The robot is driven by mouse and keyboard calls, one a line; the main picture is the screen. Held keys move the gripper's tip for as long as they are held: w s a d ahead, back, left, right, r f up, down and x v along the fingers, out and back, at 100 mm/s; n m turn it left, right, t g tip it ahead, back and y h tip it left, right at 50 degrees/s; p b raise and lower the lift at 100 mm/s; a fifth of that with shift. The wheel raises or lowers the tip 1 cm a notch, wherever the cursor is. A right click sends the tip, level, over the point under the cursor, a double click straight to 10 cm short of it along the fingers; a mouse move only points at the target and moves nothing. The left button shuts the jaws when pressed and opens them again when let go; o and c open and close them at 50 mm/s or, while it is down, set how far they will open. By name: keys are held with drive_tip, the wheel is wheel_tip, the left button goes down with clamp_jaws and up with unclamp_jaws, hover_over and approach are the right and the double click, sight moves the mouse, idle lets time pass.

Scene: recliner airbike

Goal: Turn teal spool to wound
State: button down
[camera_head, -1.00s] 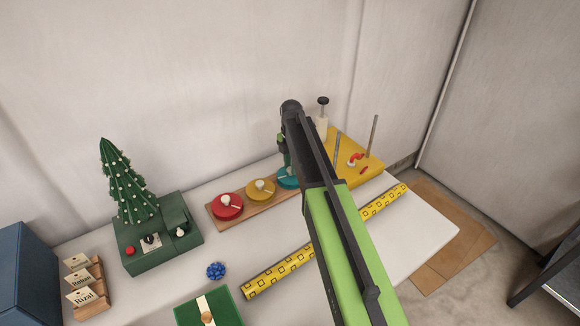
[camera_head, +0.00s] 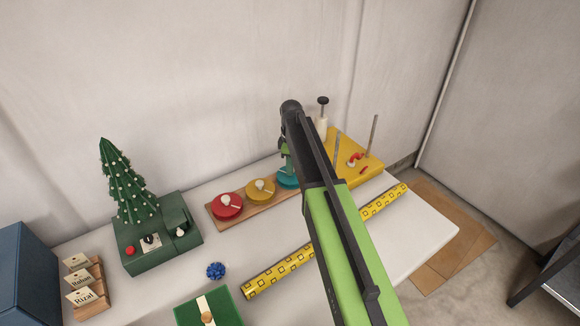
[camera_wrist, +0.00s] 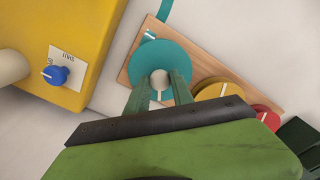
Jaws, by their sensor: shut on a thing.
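The teal spool (camera_wrist: 152,55) is a round disc with a pale centre knob (camera_wrist: 159,79) on a wooden board (camera_wrist: 135,62). White marks show on the board by its rim and on the disc below the knob. In the wrist view my gripper (camera_wrist: 160,82) is over the disc, its two green fingers shut on the knob from both sides. In the head view the teal spool (camera_head: 287,179) is partly hidden by my arm, and my fingers reach down to it. The knob is hidden there.
The yellow spool (camera_head: 260,189) and red spool (camera_head: 228,206) sit to the left on the same board. A yellow box (camera_wrist: 60,45) with a blue dial (camera_wrist: 55,75) stands close by. A yellow patterned roll (camera_head: 278,275) lies in front. A green tree (camera_head: 128,185) stands left.

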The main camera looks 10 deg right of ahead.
drive_tip(key=m, duration=0.4)
drive_tip(key=shift+s+d+m, duration=0.1)
drive_tip(key=shift+s+m, duration=0.1)
drive_tip(key=shift+m, duration=0.1)
drive_tip(key=m, duration=0.3)
drive_tip(key=shift+m, duration=0.3)
drive_tip(key=m, duration=1.3)
drive_tip(key=shift+a+m, duration=0.2)
drive_tip(key=shift+m, duration=0.1)
drive_tip(key=m, duration=0.3)
drive_tip(key=shift+m, duration=0.3)
drive_tip(key=m, duration=0.4)
drive_tip(key=shift+w+m, duration=0.1)
drive_tip(key=shift+m, duration=2.3)
